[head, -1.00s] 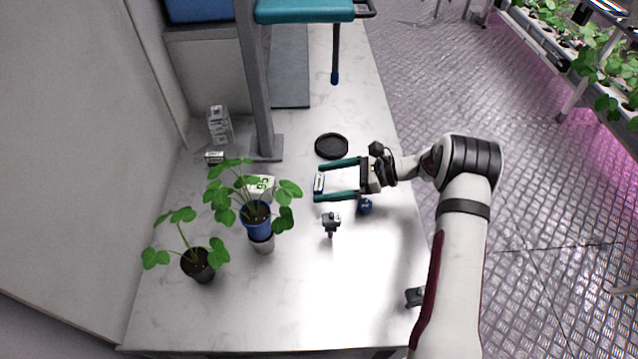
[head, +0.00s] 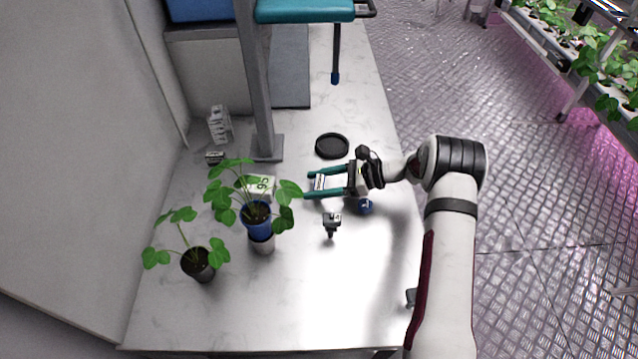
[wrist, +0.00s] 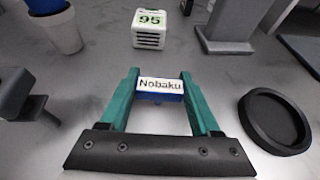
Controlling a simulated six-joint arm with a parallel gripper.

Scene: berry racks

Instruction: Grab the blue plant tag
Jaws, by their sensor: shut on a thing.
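The blue plant tag (wrist: 160,88) has a white label reading "Nobaku" and sits between the two teal fingers of my gripper (wrist: 160,82) in the wrist view. The fingers touch its two ends, and my gripper is shut on it. In the head view, my gripper (head: 308,184) reaches left over the table, with the tag (head: 319,183) showing as a small white and blue piece between the fingers. Whether the tag rests on the table or is just clear of it, I cannot tell.
A white box marked 95 (head: 262,187) stands just beyond the fingertips. Potted plants (head: 256,221) stand to the left. A black round dish (head: 332,146), a post base (head: 266,151), a small clamp-like piece (head: 331,222) and a small blue item (head: 366,206) are near.

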